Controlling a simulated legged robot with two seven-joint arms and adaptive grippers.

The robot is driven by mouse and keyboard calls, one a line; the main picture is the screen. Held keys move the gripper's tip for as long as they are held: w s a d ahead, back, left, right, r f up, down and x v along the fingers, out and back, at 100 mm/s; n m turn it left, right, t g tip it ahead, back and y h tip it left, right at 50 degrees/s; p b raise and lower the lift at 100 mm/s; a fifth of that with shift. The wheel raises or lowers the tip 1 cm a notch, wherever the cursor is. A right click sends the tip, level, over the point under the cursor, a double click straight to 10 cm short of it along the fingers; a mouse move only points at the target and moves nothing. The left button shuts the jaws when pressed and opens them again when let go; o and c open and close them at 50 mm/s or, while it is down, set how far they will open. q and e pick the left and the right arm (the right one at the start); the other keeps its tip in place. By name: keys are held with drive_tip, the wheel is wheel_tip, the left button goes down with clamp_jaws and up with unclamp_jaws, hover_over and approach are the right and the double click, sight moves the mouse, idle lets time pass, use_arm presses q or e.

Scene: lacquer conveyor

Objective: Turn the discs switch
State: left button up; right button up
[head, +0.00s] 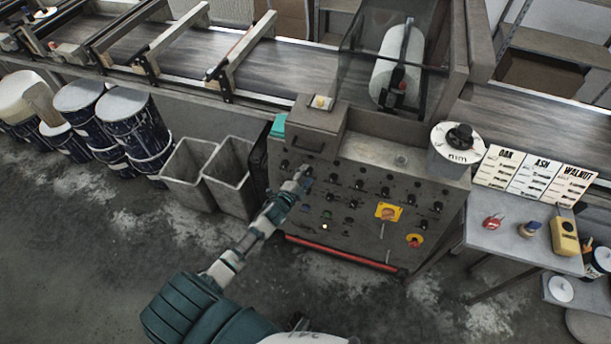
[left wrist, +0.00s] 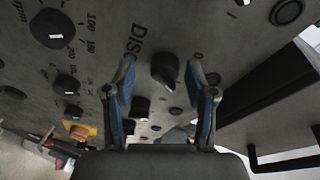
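The grey control panel (head: 350,215) stands in the middle of the head view, covered with black knobs. My left gripper (head: 304,172) is at the panel's upper left part and hides what is right behind it. In the left wrist view, the discs switch (left wrist: 165,66) is a black rotary knob beside printed lettering that starts "DISC". My left gripper (left wrist: 162,84) is open, with one blue-sided finger on each side of that knob. I cannot tell whether the fingers touch it. My right gripper is not in view.
Other knobs (left wrist: 52,28) sit close around on the panel. A yellow-backed switch (head: 388,212) is further right on it. Grey bins (head: 187,175) and dark blue drums (head: 128,118) stand left. A side table (head: 500,238) with small items stands right.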

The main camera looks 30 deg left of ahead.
use_arm(q)
drive_tip(key=shift+r, duration=0.1)
drive_tip(key=s+r, duration=0.1)
drive_tip(key=s, duration=1)
drive_tip(key=shift+s+d+r, duration=0.15)
drive_tip(key=shift+s+r, duration=0.25)
drive_tip(key=shift+f, duration=0.1)
drive_tip(key=s+d+f+n+g, duration=0.25)
drive_tip(key=s+f, duration=0.25)
drive_tip(key=f, duration=0.6)
drive_tip(key=s+d+f+n+g, duration=0.1)
drive_tip(key=s+f+n+g, duration=0.4)
drive_tip(key=f, duration=0.6)
drive_tip(key=s+d+f+n+g, duration=0.1)
drive_tip(key=s+d+f+g, duration=0.1)
drive_tip(key=s, duration=0.4)
drive_tip(key=s+d+f+n+g, duration=0.1)
drive_tip(key=s+d+f+g, duration=0.1)
drive_tip(key=s+d+f, duration=0.3)
drive_tip(key=s+d+f+n+g, duration=0.1)
drive_tip(key=s+d+f+g, duration=0.2)
drive_tip(key=s+f, duration=0.4)
drive_tip(key=shift+s+d+h, duration=0.4)
drive_tip(key=shift+s+d, duration=0.05)
drive_tip(key=shift+s, duration=0.7)
drive_tip(key=shift+f, duration=0.1)
